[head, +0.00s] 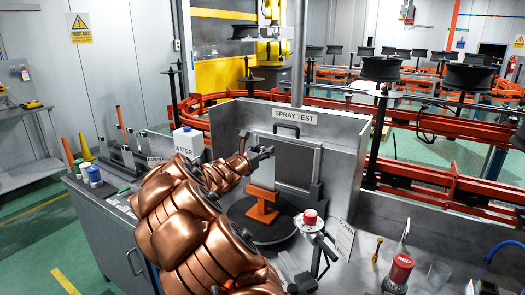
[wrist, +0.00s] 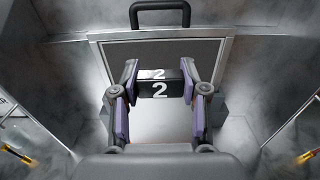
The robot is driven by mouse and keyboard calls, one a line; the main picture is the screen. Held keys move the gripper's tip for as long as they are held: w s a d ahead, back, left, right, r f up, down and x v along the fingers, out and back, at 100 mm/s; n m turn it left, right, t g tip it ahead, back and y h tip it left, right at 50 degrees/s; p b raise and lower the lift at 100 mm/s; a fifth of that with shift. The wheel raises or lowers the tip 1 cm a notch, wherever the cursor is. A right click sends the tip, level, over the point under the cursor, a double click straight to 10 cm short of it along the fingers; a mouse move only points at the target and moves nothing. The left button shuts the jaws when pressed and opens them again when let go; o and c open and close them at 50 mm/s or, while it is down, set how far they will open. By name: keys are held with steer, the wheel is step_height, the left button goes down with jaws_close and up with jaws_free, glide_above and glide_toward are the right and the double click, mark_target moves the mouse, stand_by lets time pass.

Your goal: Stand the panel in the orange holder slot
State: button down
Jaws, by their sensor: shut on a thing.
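The grey framed panel (head: 298,165) is upright inside the spray booth, with a black handle on its top edge. The wrist view shows the panel (wrist: 215,50) straight ahead, with its handle on top. My gripper (head: 264,154) reaches the panel's face from the left. In the wrist view, my gripper (wrist: 160,82) has its two purple-padded fingers closed on a black block marked "2" (wrist: 160,88) in front of the panel. The orange holder (head: 262,204) stands on the dark round turntable (head: 270,232), low at the panel's front.
Grey booth walls (head: 228,125) with a "SPRAY TEST" sign stand behind and beside the panel. A red-topped post (head: 310,217) stands at the turntable's front right. A white water container (head: 188,141) is left of the booth. A red canister (head: 399,270) stands on the right bench.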

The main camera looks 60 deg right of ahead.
steer(key=shift+f+b, duration=0.8)
steer(key=shift+f, duration=0.35)
steer(key=c, duration=0.5)
jaws_free()
steer(key=shift+r, duration=0.1)
steer(key=a, duration=1.2)
steer(key=shift+s, duration=0.3)
